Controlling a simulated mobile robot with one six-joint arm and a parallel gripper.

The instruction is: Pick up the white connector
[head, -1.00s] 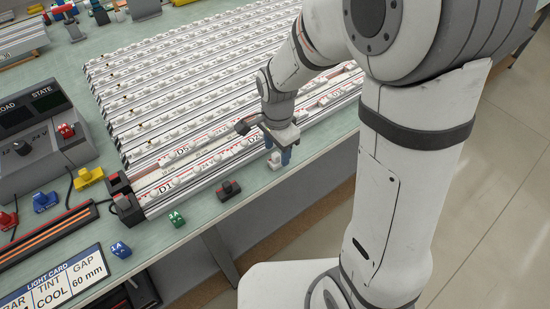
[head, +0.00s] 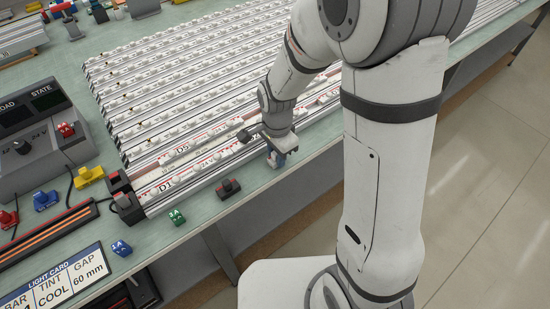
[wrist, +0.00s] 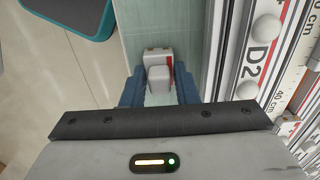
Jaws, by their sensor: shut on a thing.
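The white connector (wrist: 158,76) shows between the blue fingers of my gripper (wrist: 158,90) in the wrist view. It is a small white block with a red side and small brass-coloured spots at its far end. The fingers are shut on it. In the head view my gripper (head: 276,158) is low at the table's front edge, beside the light bars. There the connector is mostly hidden by the gripper.
Rows of white light bars (head: 190,90) fill the table just behind the gripper. A dark red-topped connector (head: 228,188), a green connector (head: 177,217) and a blue connector (head: 121,248) lie along the front. The floor drops away past the table edge.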

